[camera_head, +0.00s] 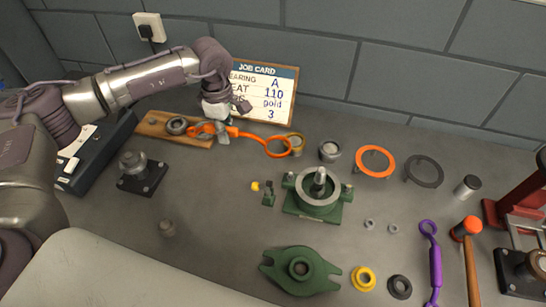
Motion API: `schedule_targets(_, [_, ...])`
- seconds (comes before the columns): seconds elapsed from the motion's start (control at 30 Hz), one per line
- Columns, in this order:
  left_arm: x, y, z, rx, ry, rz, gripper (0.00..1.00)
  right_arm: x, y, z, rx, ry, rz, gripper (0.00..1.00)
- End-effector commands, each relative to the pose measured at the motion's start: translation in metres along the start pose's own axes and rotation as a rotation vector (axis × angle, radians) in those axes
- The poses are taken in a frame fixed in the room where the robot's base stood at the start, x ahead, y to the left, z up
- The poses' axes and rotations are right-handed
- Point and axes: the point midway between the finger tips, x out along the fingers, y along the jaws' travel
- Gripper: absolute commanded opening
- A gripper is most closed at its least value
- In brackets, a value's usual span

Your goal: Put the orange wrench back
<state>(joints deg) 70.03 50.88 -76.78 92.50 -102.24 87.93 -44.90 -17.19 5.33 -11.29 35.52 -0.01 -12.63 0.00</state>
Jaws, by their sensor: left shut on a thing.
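The orange wrench (248,135) is in my left gripper (221,131), which is shut on it near its left end. Its large ring end (278,148) points right, beside a small gold-coloured ring part. Its left end overlaps the wooden board (151,126) in the picture. I cannot tell whether the wrench touches the board or the table. My right gripper is not in view.
The job card (264,88) leans at the wall behind the gripper. A green casing (318,205) stands mid-table. A purple wrench (434,264) and an orange-headed hammer (468,238) lie at the right.

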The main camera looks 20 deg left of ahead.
Motion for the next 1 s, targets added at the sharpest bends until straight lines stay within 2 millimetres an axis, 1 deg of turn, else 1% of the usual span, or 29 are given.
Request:
schedule_targets(0.07, [0.005, 0.001, -0.002, 0.017, 0.002, -0.001, 0.0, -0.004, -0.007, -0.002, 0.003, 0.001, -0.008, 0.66])
schedule_targets(0.3, [0.046, 0.0, -0.002, 0.025, 0.001, -0.002, 0.0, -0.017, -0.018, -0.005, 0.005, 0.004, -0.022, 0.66])
schedule_targets(0.4, [0.058, 0.001, -0.002, 0.024, 0.001, 0.001, 0.0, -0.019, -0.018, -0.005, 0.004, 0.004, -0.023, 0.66])
schedule_targets(0.57, [0.069, 0.001, -0.002, 0.025, 0.001, 0.0, 0.0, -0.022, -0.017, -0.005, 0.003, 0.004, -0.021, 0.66])
schedule_targets(0.77, [0.096, 0.001, -0.002, 0.024, 0.002, -0.001, 0.0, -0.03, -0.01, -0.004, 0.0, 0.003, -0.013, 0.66])
schedule_targets(0.83, [0.1, 0.001, -0.003, 0.023, 0.002, 0.001, 0.0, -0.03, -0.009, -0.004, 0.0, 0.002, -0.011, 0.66])
schedule_targets(1.0, [0.1, 0.002, -0.002, 0.023, 0.001, 0.002, 0.0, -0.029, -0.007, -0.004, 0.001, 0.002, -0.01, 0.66])
